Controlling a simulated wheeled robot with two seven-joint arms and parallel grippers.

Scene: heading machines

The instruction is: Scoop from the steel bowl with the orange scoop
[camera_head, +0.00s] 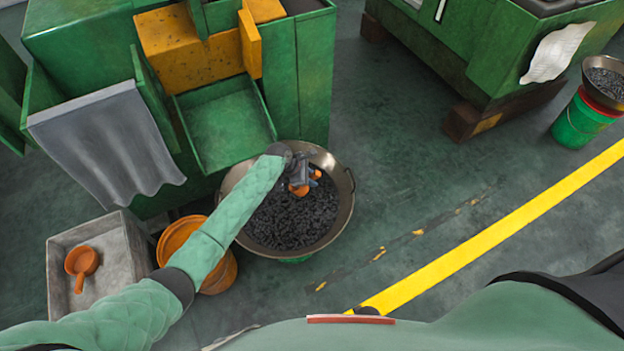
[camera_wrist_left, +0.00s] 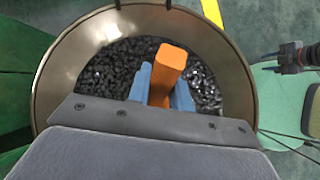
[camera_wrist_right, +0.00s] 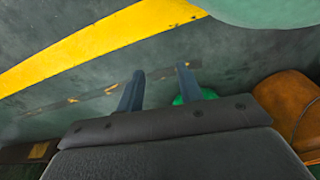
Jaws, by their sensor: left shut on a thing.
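The steel bowl (camera_head: 341,205) stands in front of the green machine and holds many small dark metal parts. It also fills much of the left wrist view (camera_wrist_left: 57,75). My left gripper (camera_head: 304,181) is over the bowl, shut on the orange scoop (camera_head: 300,189). In the left wrist view the orange handle (camera_wrist_left: 168,72) sits between the blue fingers; the scoop's cup is hidden there. I cannot tell whether the scoop touches the parts.
A grey bin (camera_head: 60,262) with another orange scoop (camera_head: 81,263) stands at the left. An orange bucket (camera_head: 222,275) stands between bin and bowl. The green machine (camera_head: 302,75) and its tray (camera_head: 225,130) rise behind the bowl. Floor right of the bowl is clear up to the yellow line.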

